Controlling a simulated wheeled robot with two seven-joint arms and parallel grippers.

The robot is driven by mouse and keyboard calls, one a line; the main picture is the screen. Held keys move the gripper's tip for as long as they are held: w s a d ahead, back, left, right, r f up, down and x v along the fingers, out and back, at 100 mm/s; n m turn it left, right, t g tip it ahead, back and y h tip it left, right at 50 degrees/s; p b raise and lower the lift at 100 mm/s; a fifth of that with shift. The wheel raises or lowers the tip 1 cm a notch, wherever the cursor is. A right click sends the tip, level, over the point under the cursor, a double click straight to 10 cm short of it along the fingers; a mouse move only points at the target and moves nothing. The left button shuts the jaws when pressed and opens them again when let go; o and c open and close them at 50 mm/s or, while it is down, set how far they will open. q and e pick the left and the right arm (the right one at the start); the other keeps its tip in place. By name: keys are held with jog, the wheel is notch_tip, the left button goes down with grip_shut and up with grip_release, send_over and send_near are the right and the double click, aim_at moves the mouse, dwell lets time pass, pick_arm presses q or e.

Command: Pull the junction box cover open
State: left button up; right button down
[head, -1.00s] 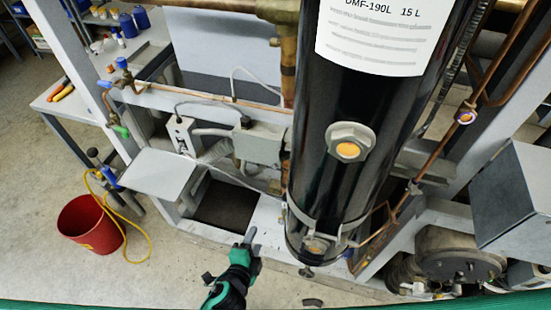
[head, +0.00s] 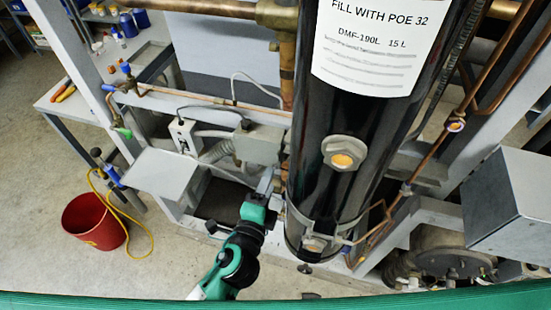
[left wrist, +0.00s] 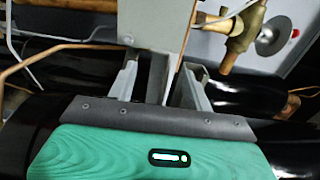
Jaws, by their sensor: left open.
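The grey junction box (head: 258,146) is fixed on the rack, just left of the black cylinder, with cables at its left side. I cannot make out its cover apart from the box in the head view. My left gripper (head: 267,180) is just below the box, close to the cylinder, and points up at it. In the left wrist view the two fingers (left wrist: 158,85) stand apart. A flat grey part (left wrist: 155,22), which looks like the box or its cover, has a narrow piece reaching down between them. I cannot tell whether they touch it. My right gripper is out of view.
The tall black cylinder (head: 340,110) stands close on the gripper's right. A light grey panel (head: 160,174) juts out at the left beside a dark opening. Copper pipes (head: 210,103) run behind. A red bucket (head: 95,222) stands on the floor at the left.

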aim_at(278, 159)
pick_arm(q)
jog(key=p+x, duration=0.1)
jog(key=x, duration=0.6)
jog(key=shift+p, duration=0.3)
jog(key=shift+s, duration=0.1)
jog(key=shift+c, duration=0.4)
jog(key=shift+f, duration=0.1)
grip_shut()
